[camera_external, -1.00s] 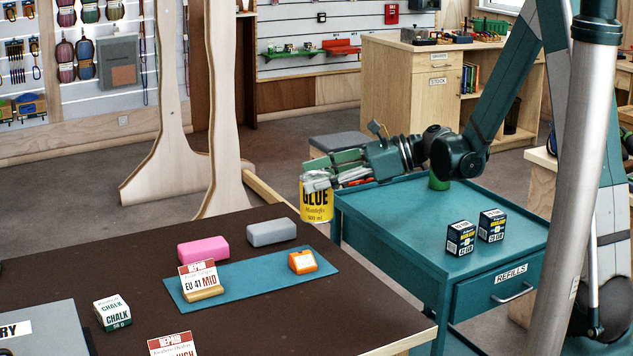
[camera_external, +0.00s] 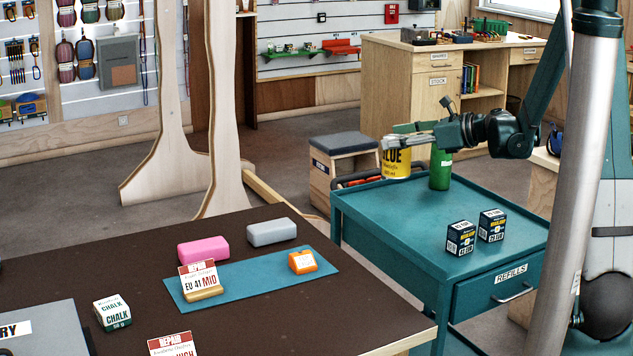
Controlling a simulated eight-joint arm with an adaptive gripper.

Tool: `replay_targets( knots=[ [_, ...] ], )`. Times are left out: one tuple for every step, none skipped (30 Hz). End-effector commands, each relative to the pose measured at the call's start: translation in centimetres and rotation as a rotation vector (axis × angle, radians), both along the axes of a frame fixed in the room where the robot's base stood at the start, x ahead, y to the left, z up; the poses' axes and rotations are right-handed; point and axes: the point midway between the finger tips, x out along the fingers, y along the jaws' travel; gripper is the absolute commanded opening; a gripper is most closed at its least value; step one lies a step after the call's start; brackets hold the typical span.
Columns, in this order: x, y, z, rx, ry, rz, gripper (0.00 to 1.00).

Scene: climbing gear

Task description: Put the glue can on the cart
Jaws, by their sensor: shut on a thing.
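The yellow glue can (camera_external: 396,165) is in my gripper (camera_external: 392,143), which is shut on its upper part. The can looks upright. It appears over the far left part of the teal cart (camera_external: 400,215), in front of or beside a green bottle (camera_external: 440,168). Whether its base touches the cart top or hangs above it, I cannot tell. My gripper covers the can's top and part of its label.
Two small dark boxes (camera_external: 460,238) (camera_external: 491,225) stand on the cart's right half. The middle of the cart top is clear. The brown table (camera_external: 250,330) holds a pink block (camera_external: 203,250), a grey block (camera_external: 271,232) and small boxes. A stool (camera_external: 343,150) stands behind the cart.

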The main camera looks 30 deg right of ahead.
Motion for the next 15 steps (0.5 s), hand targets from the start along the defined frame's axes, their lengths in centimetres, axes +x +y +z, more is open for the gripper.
replay_targets(
  knots=[
    [0.1,-1.0,0.1,0.001,-0.001,-0.015,0.26],
    [0.1,-1.4,0.2,0.001,-0.001,-0.021,0.26],
    [0.1,-1.9,0.2,0.001,-0.001,-0.029,0.26],
    [0.1,-2.2,0.2,0.001,-0.002,-0.034,0.26],
    [0.1,-2.4,0.2,0.002,-0.001,-0.038,0.26],
    [0.2,-2.7,0.3,0.002,-0.001,-0.042,0.26],
    [0.2,-2.8,0.3,0.001,-0.002,-0.044,0.26],
    [0.2,-2.9,0.3,0.001,-0.002,-0.046,0.26],
    [0.2,-3.0,0.3,0.001,-0.002,-0.047,0.26],
    [0.2,-3.0,0.3,0.001,-0.002,-0.048,0.26],
    [0.2,-3.0,0.3,0.001,-0.002,-0.048,0.26],
    [0.2,-3.0,0.3,0.001,-0.002,-0.048,0.26],
    [0.2,-3.0,0.3,0.001,-0.002,-0.047,0.26],
    [0.2,-3.0,0.3,0.001,-0.002,-0.047,0.26],
    [0.2,-3.0,0.3,0.001,-0.002,-0.047,0.26]
  ],
)
